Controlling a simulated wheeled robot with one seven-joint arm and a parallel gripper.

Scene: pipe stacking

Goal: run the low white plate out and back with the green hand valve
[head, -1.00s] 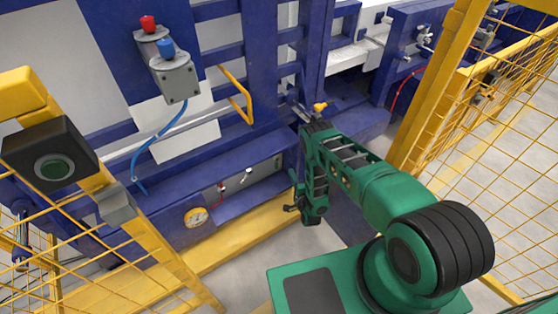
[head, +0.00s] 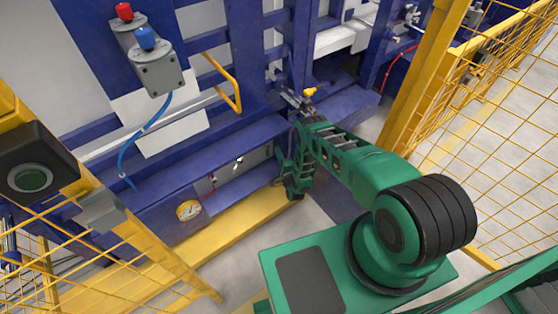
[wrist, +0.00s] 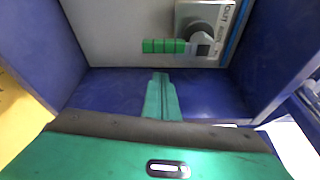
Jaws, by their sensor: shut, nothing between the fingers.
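In the wrist view my gripper (wrist: 160,78) is shut and empty, its green fingers pointing into a blue-walled recess. Ahead of the fingertips, on a light grey panel, is the green hand valve's bar (wrist: 163,46), in several green segments. It lies beside a round grey knob (wrist: 201,40) on a plate lettered "OUT". The fingertips look apart from the bar, just below it in the picture. In the head view a white plate (head: 185,132) stands low behind the blue hose; I cannot tell whether it is the task's plate. My wrist hangs by the blue frame, its fingertips unclear there.
Yellow mesh fencing (head: 480,130) stands at right, and a yellow post with a green button (head: 32,180) at left.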

